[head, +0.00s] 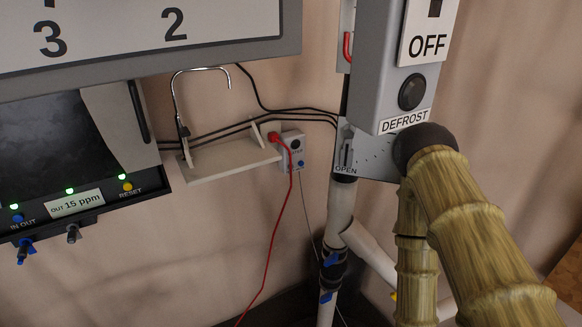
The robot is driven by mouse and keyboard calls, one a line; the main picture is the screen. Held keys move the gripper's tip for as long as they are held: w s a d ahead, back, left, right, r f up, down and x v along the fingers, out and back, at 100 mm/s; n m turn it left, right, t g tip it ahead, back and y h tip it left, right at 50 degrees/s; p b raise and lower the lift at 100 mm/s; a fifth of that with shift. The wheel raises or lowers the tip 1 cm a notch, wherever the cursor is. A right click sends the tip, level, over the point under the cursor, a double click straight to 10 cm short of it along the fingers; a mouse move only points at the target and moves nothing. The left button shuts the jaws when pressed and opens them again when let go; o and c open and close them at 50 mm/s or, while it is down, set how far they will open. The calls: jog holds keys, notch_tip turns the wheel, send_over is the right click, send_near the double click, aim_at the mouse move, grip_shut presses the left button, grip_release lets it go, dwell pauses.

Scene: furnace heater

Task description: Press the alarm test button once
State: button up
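No label reading alarm test is legible in the head view, so I cannot tell which button it is. A dark panel (30,215) at the lower left carries a blue button (17,218) by the "IN OUT" label and a yellow button (127,186) by "RESET". Lit green lamps show above its controls. A grey box at the upper right has a round black button (412,91) above a "DEFROST" label. A small pale box (292,152) on the wall has a dark round part, blue bits and lettering too small to read. My gripper is not in view.
Segmented, bamboo-textured cylinders with a dark round end cover the lower right; I cannot tell what they belong to. A pale shelf (222,157) with a bent metal tube (178,90) juts from the wall. A red cable (275,230) and a white pipe (341,205) run downward.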

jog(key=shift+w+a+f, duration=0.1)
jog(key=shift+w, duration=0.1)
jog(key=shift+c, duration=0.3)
